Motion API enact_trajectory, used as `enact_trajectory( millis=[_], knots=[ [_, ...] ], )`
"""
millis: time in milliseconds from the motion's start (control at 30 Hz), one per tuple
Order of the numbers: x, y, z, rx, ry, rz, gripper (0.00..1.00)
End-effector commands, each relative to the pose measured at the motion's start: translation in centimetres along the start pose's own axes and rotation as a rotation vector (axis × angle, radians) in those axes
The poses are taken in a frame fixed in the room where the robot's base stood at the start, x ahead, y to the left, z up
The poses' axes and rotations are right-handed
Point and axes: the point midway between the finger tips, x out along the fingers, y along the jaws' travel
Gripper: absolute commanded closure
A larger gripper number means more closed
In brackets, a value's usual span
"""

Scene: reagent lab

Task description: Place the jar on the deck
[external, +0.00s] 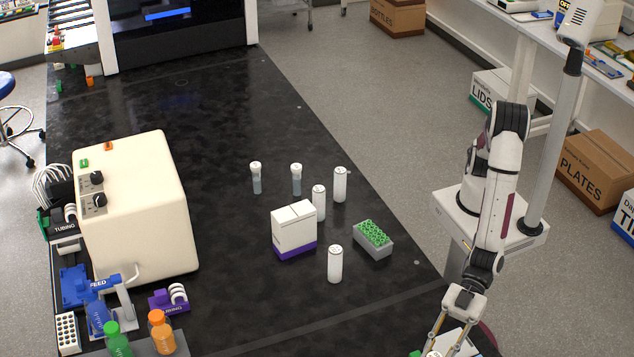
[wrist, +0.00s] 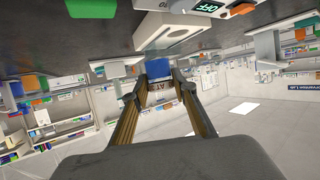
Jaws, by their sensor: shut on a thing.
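My gripper (external: 437,340) is low at the bottom edge of the external view, on the right beside the black deck (external: 300,325). A small pale thing (external: 436,353) shows at its fingertips, mostly cut off by the picture's edge; I take it to be the jar, though its shape and any label cannot be made out. In the wrist view, the two long fingers of my gripper (wrist: 160,76) reach forward. What lies between their tips is small and hard to separate from the background there. Whether the jar touches any surface is not visible.
On the deck stand several white capped cylinders (external: 335,264), a white-and-purple box (external: 294,230) and a grey rack with green tops (external: 373,239). A cream machine (external: 135,205) stands left, with green (external: 117,340) and orange (external: 161,332) bottles in front. The deck's front centre is clear.

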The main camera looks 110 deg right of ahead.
Motion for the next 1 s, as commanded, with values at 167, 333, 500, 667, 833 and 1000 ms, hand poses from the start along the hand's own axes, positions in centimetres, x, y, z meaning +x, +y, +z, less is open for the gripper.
enact_trajectory(
  millis=[167, 333, 500, 667, 833, 1000],
  knots=[
    [0.2, -5.1, 0.5, -0.012, 0.000, -0.028, 0.97],
    [0.1, -9.7, 1.1, -0.018, -0.001, -0.046, 0.97],
    [-0.3, -14.2, 1.9, -0.022, -0.001, -0.057, 0.97],
    [-1.0, -18.4, 2.7, -0.024, 0.000, -0.061, 0.97],
    [-1.8, -22.2, 3.6, -0.019, 0.000, -0.049, 0.97],
    [-2.1, -24.3, 4.0, -0.002, 0.001, -0.011, 0.97]
  ],
)
